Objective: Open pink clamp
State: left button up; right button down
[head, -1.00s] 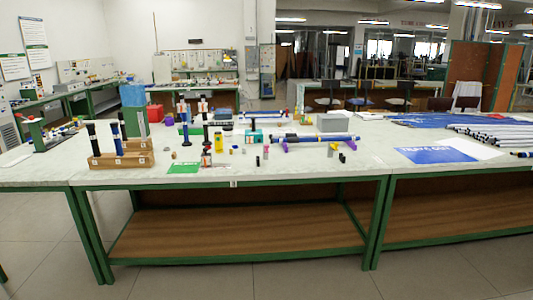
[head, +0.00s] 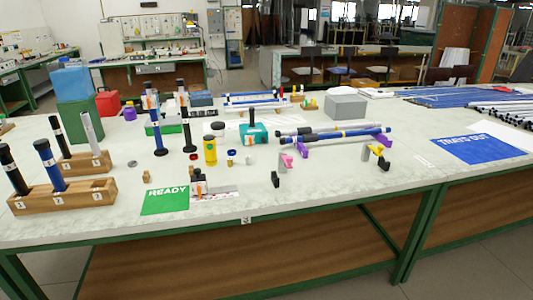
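A small clamp with a pink part (head: 287,160) and a grey bracket stands on the workbench (head: 330,200), right of centre in the head view. It is too small to tell whether it is open or shut. A similar clamp with a yellow part (head: 383,163) stands to its right, near the bench's front edge. A rod with blue and dark sections (head: 345,134) lies behind them on purple supports (head: 303,149). Neither of my grippers shows in the view.
Wooden blocks hold upright rods (head: 60,200) at left. A green READY card (head: 165,200) lies at the front, near a yellow bottle (head: 210,150). A teal device (head: 254,133) stands behind. A blue card (head: 478,148) lies at right. The bench between the pink clamp and front edge looks mostly clear.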

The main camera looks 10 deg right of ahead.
aim_at(288, 161)
jog(key=i+j, duration=0.25)
jog(key=i, duration=0.15)
jog(key=i+j, duration=0.2)
jog(key=i, duration=0.15)
jog(key=i+j, duration=0.25)
jog(key=i, duration=0.15)
